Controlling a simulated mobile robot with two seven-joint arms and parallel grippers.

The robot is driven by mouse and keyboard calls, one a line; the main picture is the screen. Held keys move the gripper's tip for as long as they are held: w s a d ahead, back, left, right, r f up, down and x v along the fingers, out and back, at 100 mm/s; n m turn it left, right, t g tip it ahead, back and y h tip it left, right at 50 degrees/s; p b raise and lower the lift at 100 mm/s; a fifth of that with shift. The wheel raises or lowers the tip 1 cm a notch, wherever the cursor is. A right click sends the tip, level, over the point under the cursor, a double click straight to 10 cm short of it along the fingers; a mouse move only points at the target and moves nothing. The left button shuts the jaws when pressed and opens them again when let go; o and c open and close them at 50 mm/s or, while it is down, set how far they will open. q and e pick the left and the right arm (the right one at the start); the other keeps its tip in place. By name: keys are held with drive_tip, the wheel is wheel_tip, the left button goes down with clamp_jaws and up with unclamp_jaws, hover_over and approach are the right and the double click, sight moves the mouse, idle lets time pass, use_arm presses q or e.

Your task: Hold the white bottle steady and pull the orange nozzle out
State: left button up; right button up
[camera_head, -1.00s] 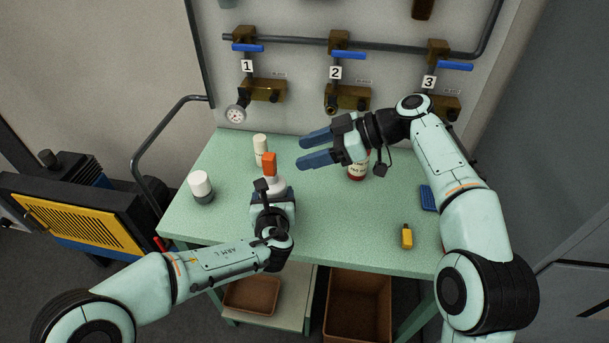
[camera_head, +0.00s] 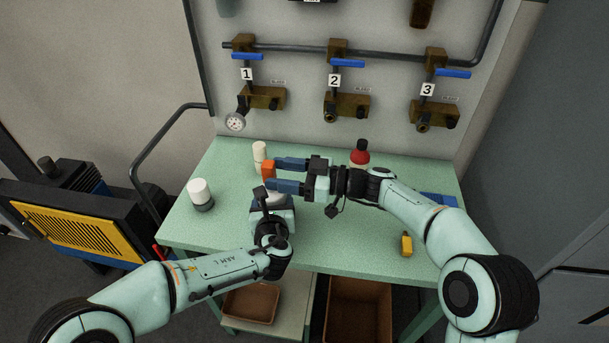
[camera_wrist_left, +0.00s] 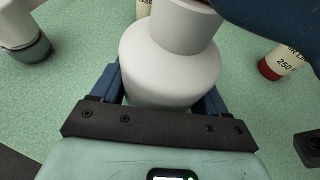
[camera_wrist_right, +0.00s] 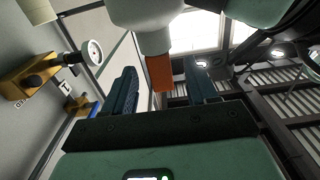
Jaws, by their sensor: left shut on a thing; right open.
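My left gripper (camera_head: 272,207) is shut on the white bottle (camera_wrist_left: 172,62), its blue fingers on both sides of the body. In the head view the bottle is mostly hidden by the grippers. The orange nozzle (camera_head: 268,171) points up from the bottle's top; it also shows in the right wrist view (camera_wrist_right: 160,74). My right gripper (camera_head: 275,174) is open, coming in from the right. In the right wrist view its two fingers stand either side of the nozzle, with gaps between.
A white bottle with a grey base (camera_head: 200,194) stands left, and a cream bottle (camera_head: 259,156) behind. Valves line the wall behind.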

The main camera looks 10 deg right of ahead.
drive_tip(key=x, duration=0.4)
drive_tip(key=shift+w+a, duration=0.15)
drive_tip(key=shift+a, duration=0.25)
clamp_jaws()
drive_tip(key=shift+r, duration=1.55)
drive_tip(key=shift+r, duration=0.25)
use_arm(q)
drive_tip(key=o, duration=1.3)
drive_tip(key=shift+c, duration=0.2)
